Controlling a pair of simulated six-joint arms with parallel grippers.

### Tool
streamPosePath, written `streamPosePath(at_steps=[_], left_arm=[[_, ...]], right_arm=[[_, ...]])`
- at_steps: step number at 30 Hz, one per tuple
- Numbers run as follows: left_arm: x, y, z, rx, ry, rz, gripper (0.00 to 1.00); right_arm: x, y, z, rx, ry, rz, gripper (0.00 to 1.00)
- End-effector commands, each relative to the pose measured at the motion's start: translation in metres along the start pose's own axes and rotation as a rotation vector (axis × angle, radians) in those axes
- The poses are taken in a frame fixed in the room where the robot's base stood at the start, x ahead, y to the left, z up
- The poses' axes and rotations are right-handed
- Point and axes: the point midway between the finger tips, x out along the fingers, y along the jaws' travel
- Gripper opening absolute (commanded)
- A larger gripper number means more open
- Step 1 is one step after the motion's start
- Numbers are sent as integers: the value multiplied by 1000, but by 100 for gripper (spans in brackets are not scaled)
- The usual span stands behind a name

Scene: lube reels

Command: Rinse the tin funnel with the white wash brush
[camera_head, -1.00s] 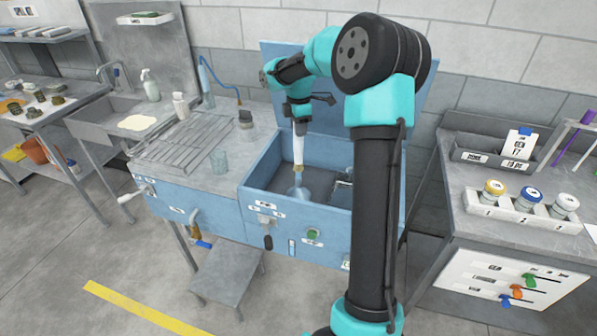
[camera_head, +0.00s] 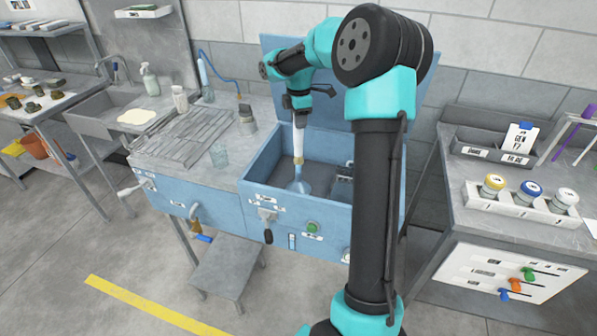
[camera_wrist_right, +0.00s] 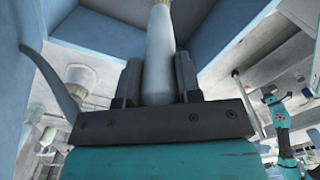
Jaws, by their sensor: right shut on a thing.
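My right gripper (camera_head: 298,110) is shut on the white wash brush (camera_head: 298,138) and holds it upright, head down, inside the blue wash basin (camera_head: 325,152). The white handle also shows between the fingers in the right wrist view (camera_wrist_right: 159,55). Below a brass-coloured collar, a pale bluish cone shape flares out near the basin floor. I cannot tell whether this is bristles, the tin funnel or both. Dark grey shapes lie at the basin's right side, partly behind my arm. A small teal arm of mine shows in the wrist view; its gripper is unclear.
The blue lid stands open behind. A white rack (camera_head: 527,205) of capped jars is on the right bench.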

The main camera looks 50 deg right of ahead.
Motion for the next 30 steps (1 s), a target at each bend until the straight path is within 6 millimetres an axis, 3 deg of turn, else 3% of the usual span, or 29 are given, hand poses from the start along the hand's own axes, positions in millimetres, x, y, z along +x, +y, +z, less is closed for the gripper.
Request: streamPosePath(at_steps=[22,30], left_arm=[[0,0,0,0,0,0,0],[0,0,0,0,0,0,0]], right_arm=[[-59,0,0,0,0,2,0],[-65,0,0,0,0,0,0]])
